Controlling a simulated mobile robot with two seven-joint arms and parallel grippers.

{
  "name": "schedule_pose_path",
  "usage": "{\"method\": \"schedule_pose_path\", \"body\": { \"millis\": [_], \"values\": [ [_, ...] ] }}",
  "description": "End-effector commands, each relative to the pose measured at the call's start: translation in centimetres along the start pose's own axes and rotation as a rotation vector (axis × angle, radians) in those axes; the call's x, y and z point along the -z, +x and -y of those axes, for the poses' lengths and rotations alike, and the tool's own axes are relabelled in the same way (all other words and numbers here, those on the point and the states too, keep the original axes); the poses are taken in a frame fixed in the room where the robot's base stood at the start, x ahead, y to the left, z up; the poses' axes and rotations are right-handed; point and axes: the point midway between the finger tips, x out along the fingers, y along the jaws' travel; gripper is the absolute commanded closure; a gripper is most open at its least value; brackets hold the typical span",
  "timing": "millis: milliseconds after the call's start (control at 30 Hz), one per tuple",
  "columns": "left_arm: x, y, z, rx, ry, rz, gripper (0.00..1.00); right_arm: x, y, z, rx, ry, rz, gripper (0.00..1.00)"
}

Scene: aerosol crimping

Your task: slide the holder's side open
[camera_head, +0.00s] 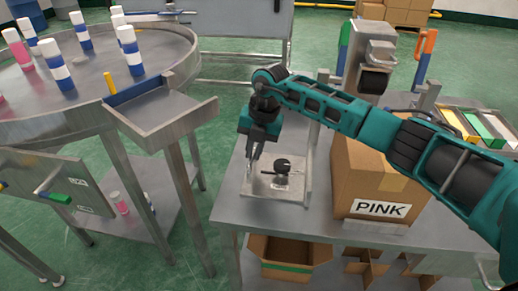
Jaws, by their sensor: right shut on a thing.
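The metal holder (289,187) sits on the near left part of the workbench, with a small black round knob (283,165) on top near its middle. My right gripper (252,164) reaches in from the right and points down at the left side of the holder. It is shut on the holder's side, though the fingers hide most of the part they grip. How far the side stands open cannot be told. My left gripper is not in view.
A brown box marked PINK (372,180) stands right of the holder, under my right arm. Cardboard boxes (290,257) lie below the bench. A round metal table (98,93) with several white and blue cans is at the left. A grey machine (371,55) stands behind.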

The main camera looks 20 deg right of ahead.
Motion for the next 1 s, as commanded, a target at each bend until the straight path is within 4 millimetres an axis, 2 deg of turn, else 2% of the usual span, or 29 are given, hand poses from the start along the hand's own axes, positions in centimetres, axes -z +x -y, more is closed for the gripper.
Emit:
{"method": "schedule_pose_path", "body": {
  "millis": [67,100,333,567,667,767,1000],
  "values": [
    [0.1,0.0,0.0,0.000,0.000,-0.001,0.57,0.1,-0.1,-0.5,-0.014,-0.003,0.004,1.00],
    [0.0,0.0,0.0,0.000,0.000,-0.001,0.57,0.1,-0.1,-0.5,-0.015,-0.003,0.004,0.83],
    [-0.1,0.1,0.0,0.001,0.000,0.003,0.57,0.1,-0.1,-0.4,-0.012,-0.003,0.003,0.61],
    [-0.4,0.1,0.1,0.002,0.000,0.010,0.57,0.0,-0.1,-0.3,-0.009,-0.002,0.002,0.61],
    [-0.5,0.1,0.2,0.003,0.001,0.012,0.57,0.0,-0.7,-0.3,-0.010,-0.002,0.004,0.61],
    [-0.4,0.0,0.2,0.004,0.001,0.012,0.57,-0.1,-2.1,-0.3,-0.011,-0.002,0.005,0.61],
    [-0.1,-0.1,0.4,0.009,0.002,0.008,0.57,-0.1,-7.4,-0.3,-0.012,-0.003,0.007,0.61]
  ]
}}
